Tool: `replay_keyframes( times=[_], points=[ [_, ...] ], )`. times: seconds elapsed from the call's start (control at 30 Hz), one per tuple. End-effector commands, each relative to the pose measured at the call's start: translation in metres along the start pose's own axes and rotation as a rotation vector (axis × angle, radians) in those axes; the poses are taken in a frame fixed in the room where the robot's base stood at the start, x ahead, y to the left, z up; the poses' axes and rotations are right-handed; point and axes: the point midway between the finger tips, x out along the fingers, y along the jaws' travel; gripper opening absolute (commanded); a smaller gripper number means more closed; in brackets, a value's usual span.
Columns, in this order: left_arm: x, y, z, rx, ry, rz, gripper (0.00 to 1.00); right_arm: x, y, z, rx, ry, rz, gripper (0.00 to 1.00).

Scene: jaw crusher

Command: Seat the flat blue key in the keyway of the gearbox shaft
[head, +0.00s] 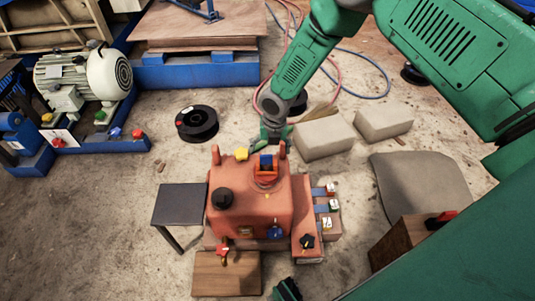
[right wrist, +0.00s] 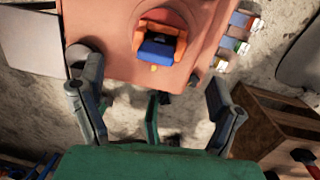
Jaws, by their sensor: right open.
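The orange-red gearbox-like housing (head: 245,208) stands on the floor in the middle of the head view. A blue piece (head: 266,161) sits between orange sides on its top; it also shows in the right wrist view (right wrist: 158,50). I cannot tell whether it is the flat blue key. I cannot make out the shaft's keyway. My right gripper (head: 273,137) is at the housing's far edge, just beyond the blue piece. In the right wrist view its fingers (right wrist: 152,90) are spread and empty, apart from the blue piece.
A dark side table (head: 181,204) stands left of the housing. Blue strips with coloured knobs (head: 325,208) are at its right. Pale blocks (head: 321,138) and a black spool (head: 197,122) lie beyond it. A wooden box (head: 402,238) stands at right.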

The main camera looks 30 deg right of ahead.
Motion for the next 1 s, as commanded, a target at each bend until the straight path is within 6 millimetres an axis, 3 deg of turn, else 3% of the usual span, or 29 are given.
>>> replay_keyframes(
  times=[0.03, 0.1, 0.3, 0.47, 0.67, 0.77, 0.87, 1.0],
  points=[
    [-0.008, 0.000, 0.000, 0.000, 0.000, 0.000, 0.70, -0.017, 0.000, 0.001, 0.000, -0.001, 0.001, 0.85],
    [-0.012, 0.000, -0.001, 0.000, 0.000, 0.000, 0.70, -0.031, 0.000, 0.001, 0.001, -0.001, 0.000, 0.85],
    [-0.021, 0.000, -0.001, 0.000, 0.000, 0.000, 0.70, -0.060, 0.000, 0.000, 0.001, 0.000, -0.001, 0.85],
    [-0.023, 0.000, -0.001, 0.000, 0.000, 0.000, 0.70, -0.069, 0.001, 0.000, 0.000, 0.001, -0.002, 0.85],
    [-0.022, 0.000, -0.001, 0.000, 0.000, 0.000, 0.70, -0.066, 0.000, -0.007, 0.034, 0.011, 0.003, 0.85],
    [-0.022, 0.000, -0.001, 0.000, 0.000, 0.000, 0.70, -0.056, 0.001, -0.035, 0.179, 0.045, 0.021, 0.85],
    [-0.022, 0.000, -0.001, 0.000, 0.000, 0.000, 0.70, -0.040, -0.002, -0.083, 0.466, 0.104, 0.037, 0.85],
    [-0.022, 0.000, -0.001, 0.000, 0.000, 0.000, 0.70, -0.026, -0.020, -0.160, 1.014, 0.175, 0.016, 0.85]
  ],
)
